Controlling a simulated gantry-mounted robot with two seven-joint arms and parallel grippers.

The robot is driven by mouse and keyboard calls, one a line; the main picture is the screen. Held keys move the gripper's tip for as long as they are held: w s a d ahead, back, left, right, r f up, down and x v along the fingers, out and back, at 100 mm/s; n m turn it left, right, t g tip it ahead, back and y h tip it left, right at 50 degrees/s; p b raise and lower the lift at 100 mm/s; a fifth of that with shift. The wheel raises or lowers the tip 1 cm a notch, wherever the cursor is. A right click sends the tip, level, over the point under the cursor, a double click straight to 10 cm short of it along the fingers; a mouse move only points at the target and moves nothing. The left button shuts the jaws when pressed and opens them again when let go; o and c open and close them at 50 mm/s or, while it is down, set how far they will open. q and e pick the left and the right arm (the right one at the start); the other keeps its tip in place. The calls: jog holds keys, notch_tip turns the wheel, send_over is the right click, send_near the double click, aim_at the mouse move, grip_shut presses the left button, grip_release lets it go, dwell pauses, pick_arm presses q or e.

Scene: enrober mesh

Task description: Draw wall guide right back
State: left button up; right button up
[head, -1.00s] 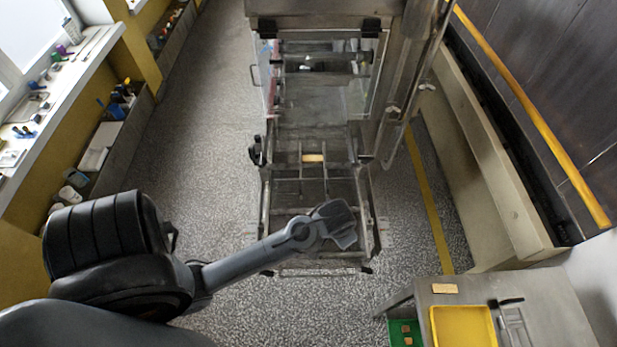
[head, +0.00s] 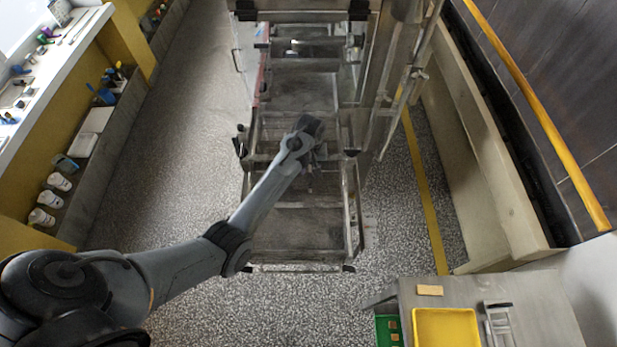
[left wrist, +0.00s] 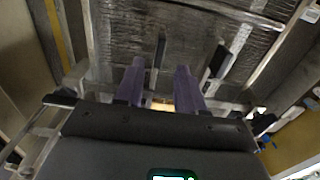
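My left gripper (head: 311,165) is over the mesh belt of the enrober frame (head: 352,215), pointing down. In the left wrist view its two purple fingers (left wrist: 160,82) are apart, so it is open, with nothing clamped between them. Two thin guide bars with dark ends show there, one near the middle (left wrist: 158,52) and one at the right (left wrist: 217,62). I cannot tell which is the wall guide right. A small light-brown piece (left wrist: 162,106) shows between the finger bases, partly hidden. In the head view my gripper hides most of the guides. My right gripper is not in view.
A bench (head: 540,310) at lower right holds a yellow tray (head: 447,328), a light-brown block (head: 430,290) and a metal rack (head: 500,325). A green tray (head: 388,330) is beside it. Metal posts stand right of the belt. Speckled floor (head: 180,180) left of the frame is clear.

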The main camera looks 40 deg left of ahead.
aim_at(311, 178)
pick_arm(q)
jog(key=shift+f, duration=3.45)
jog(key=shift+c, duration=0.4)
grip_shut()
